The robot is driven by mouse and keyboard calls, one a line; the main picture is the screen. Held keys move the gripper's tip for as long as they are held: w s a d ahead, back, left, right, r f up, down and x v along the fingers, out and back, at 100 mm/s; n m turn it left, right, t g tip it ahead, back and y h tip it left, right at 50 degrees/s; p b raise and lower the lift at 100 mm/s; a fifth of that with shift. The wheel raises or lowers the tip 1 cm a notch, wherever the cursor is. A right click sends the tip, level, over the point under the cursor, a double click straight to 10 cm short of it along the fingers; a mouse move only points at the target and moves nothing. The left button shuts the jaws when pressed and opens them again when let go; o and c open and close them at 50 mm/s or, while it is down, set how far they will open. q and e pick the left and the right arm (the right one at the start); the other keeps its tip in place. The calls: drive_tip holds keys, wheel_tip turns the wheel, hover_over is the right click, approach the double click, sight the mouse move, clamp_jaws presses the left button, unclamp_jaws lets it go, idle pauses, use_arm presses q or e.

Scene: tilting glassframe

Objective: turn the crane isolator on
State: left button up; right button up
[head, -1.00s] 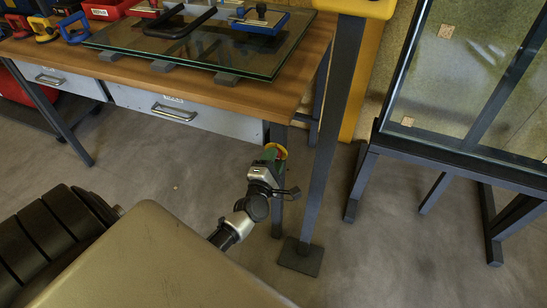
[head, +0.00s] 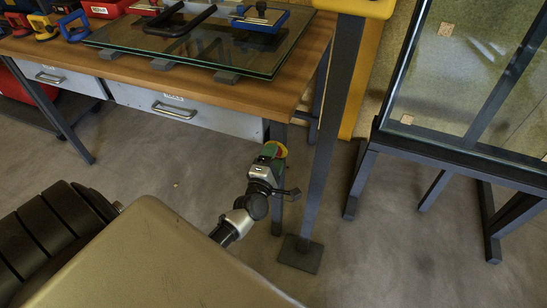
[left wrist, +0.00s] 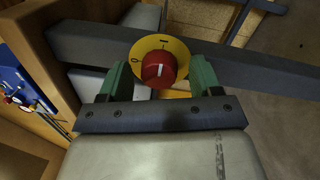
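The isolator is a red knob (left wrist: 159,70) on a round yellow plate (left wrist: 178,47) in the left wrist view. The plate carries a 0 at its left and an I near its top, and the knob has a white mark that looks near upright in the picture. My left gripper (left wrist: 161,72) has green fingers, one on each side of the knob, with gaps between. It also shows in the head view (head: 270,153). My right gripper is not in view.
A dark post (head: 330,140) with a square foot stands just right of my left gripper. The wooden table (head: 240,92) bears a glass pane and suction lifters above left. A dark frame rack (head: 440,150) with glass stands at right. Grey floor (head: 160,180) is clear between.

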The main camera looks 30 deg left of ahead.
use_arm(q)
drive_tip(key=v, duration=1)
drive_tip(key=shift+s, duration=0.4)
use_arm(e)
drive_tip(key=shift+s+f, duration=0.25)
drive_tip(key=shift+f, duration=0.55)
use_arm(q)
drive_tip(key=shift+d, duration=0.15)
